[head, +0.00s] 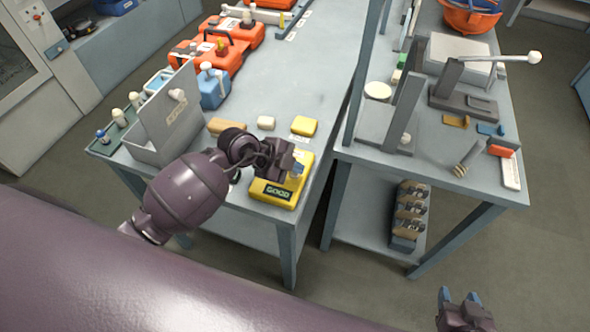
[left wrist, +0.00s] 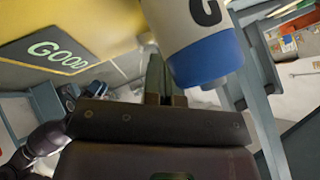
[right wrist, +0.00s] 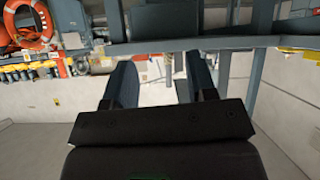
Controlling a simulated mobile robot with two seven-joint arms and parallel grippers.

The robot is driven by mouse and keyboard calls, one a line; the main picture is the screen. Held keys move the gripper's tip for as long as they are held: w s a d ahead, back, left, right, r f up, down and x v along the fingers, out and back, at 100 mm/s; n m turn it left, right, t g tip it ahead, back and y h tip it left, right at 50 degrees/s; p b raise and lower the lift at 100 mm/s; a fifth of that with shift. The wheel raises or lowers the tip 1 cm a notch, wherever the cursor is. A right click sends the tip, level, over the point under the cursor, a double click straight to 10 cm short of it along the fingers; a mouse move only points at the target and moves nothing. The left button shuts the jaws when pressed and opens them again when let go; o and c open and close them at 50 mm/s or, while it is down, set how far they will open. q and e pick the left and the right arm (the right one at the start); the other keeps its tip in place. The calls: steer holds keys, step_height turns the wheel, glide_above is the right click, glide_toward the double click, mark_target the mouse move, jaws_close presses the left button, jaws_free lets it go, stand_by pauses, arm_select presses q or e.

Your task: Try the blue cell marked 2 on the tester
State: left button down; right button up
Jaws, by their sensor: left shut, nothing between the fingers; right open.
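The yellow tester (head: 262,193) stands at the front right corner of the left bench, and its dark display (head: 278,192) reads GOOD; the display also shows in the left wrist view (left wrist: 62,52). A white cell with a blue band (head: 297,170) stands on the tester, close up in the left wrist view (left wrist: 208,58). Its mark is only partly visible, so I cannot read the number. My left gripper (head: 291,162) is shut and empty right beside this cell (left wrist: 165,78). My right gripper (head: 462,296) is open and empty, low in front of the benches (right wrist: 160,85).
Yellow blocks (head: 304,126), a blue unit (head: 213,88) and orange cases (head: 222,58) lie behind. A gap separates the right bench (head: 440,165).

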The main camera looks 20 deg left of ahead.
arm_select(q)
steer(key=shift+f, duration=0.1)
arm_select(e)
steer(key=shift+w+r, duration=0.3)
arm_select(q)
steer(key=shift+r, duration=0.2)
arm_select(e)
steer(key=shift+s+r, duration=0.1)
arm_select(q)
steer(key=shift+r+p, duration=0.6)
steer(key=shift+p, duration=0.4)
steer(key=shift+r+p, duration=0.2)
steer(key=shift+p, duration=0.15)
arm_select(e)
steer(key=shift+s+r, duration=0.45)
steer(key=shift+r, duration=0.35)
steer(key=shift+w, duration=0.1)
